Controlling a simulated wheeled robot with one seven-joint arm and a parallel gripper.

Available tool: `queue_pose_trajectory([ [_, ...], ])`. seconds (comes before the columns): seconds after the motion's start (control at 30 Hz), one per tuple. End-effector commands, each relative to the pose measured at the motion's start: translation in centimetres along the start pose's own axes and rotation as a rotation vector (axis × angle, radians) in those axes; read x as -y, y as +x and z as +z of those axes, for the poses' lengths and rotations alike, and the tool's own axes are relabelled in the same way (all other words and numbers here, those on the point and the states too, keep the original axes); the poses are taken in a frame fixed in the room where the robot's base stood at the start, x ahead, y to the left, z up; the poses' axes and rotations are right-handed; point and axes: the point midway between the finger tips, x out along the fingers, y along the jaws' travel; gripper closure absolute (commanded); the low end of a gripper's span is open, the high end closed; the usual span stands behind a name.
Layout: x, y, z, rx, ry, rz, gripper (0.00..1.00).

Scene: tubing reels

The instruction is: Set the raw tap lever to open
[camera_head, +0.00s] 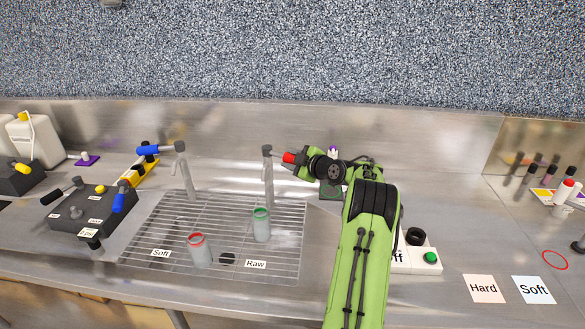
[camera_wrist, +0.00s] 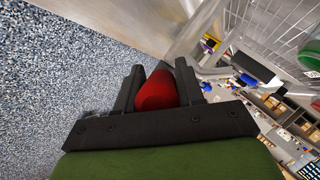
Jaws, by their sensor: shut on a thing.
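The raw tap (camera_head: 267,178) stands behind the Raw label (camera_head: 256,264) on the drain grid. Its red-ended lever (camera_head: 288,158) points right, toward my arm. My gripper (camera_head: 299,162) is at the lever's red end. In the wrist view the red lever end (camera_wrist: 157,92) sits between the two black fingers of my gripper (camera_wrist: 160,84), which is shut on it. The rest of the lever is hidden in that view.
A green-rimmed cup (camera_head: 261,226) stands by the raw tap and a red-rimmed cup (camera_head: 198,252) stands near the Soft label (camera_head: 160,253). The soft tap (camera_head: 184,170) with its blue lever (camera_head: 148,150) is to the left. A white box with a green button (camera_head: 430,257) is beside my arm.

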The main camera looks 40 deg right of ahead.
Motion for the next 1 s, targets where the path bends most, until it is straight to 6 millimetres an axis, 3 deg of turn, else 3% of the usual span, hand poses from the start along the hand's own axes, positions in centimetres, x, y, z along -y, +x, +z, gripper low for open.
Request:
queue_pose_trajectory([
  [0.43,2.8,0.1,-1.9,0.244,0.090,0.237,1.00],
  [1.0,4.1,0.5,-4.2,0.481,0.184,0.445,1.00],
])
